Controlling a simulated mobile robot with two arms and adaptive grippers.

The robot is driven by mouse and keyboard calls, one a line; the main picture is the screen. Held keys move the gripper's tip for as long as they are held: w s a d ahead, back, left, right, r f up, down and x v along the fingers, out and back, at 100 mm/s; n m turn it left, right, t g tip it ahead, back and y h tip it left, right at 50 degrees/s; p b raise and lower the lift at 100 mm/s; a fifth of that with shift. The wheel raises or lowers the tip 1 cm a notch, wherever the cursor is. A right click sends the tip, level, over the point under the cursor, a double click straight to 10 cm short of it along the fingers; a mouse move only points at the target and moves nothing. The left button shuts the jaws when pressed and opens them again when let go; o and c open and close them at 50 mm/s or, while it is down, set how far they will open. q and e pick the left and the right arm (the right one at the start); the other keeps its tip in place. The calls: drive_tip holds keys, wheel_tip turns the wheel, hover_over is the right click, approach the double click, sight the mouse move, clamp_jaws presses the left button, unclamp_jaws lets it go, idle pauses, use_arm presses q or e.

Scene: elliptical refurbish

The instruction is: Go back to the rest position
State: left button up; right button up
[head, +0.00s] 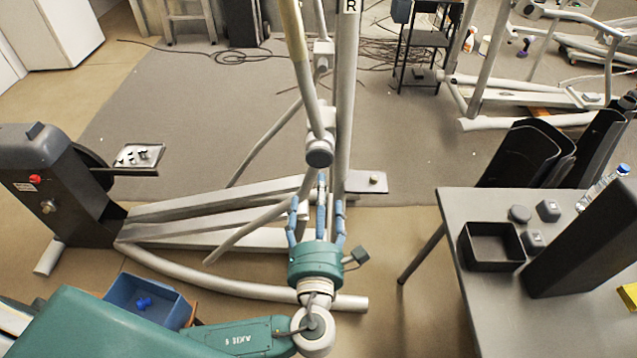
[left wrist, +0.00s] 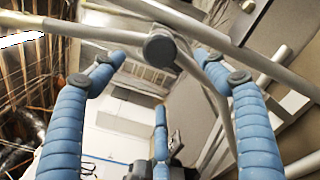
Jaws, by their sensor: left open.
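My left gripper (head: 319,205) is in the middle of the head view, with its blue fingers spread and pointing away from me. It is open and nothing shows between the fingers. The elliptical trainer's frame (head: 200,212) stands just beyond it, and a grey joint (head: 320,152) on its linkage is close past the fingertips. In the left wrist view, the open fingers (left wrist: 158,105) surround empty space, with a round end cap of the trainer (left wrist: 159,49) ahead. I cannot tell whether any finger touches the trainer. My right gripper is in neither view.
A grey table (head: 470,300) at the right holds a black open box (head: 492,247), small dark parts (head: 548,210) and a tall dark cover (head: 590,240). A blue bin (head: 148,300) sits at lower left. A small tray with parts (head: 138,157) is by the trainer's housing (head: 60,185).

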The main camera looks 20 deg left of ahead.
use_arm(q)
drive_tip(key=shift+s+d, duration=0.1)
drive_tip(key=shift+s, duration=0.3)
drive_tip(key=a+f+n+g+h, duration=0.1)
drive_tip(key=a+f+n+g, duration=0.15)
drive_tip(key=f, duration=0.85)
drive_tip(key=a+f+n+g, duration=0.1)
drive_tip(key=f+n+g, duration=0.25)
drive_tip(key=f, duration=0.85)
drive_tip(key=s+a+f+n+g+h, duration=0.15)
drive_tip(key=s+f+n, duration=0.25)
drive_tip(key=f, duration=0.4)
drive_tip(key=s+a+f+n+g+y, duration=0.1)
drive_tip(key=s+a+f+n+g, duration=0.3)
drive_tip(key=f, duration=0.5)
drive_tip(key=s+f+n+g+h, duration=0.1)
drive_tip(key=s+f+n, duration=0.5)
drive_tip(key=s, duration=0.5)
drive_tip(key=s+f+n+g+h, duration=0.1)
drive_tip(key=s+f+n+g, duration=0.1)
drive_tip(key=s+f+n, duration=0.4)
drive_tip(key=s+f+n+g+h+b, duration=0.1)
drive_tip(key=s+f+n+g, duration=0.1)
drive_tip(key=s+f+n, duration=0.4)
drive_tip(key=s+n, duration=0.5)
drive_tip(key=s, duration=0.5)
drive_tip(key=shift+s+f+n, duration=0.2)
drive_tip(key=shift+f+n, duration=0.05)
drive_tip(key=shift+n, duration=0.15)
drive_tip(key=shift+h, duration=0.25)
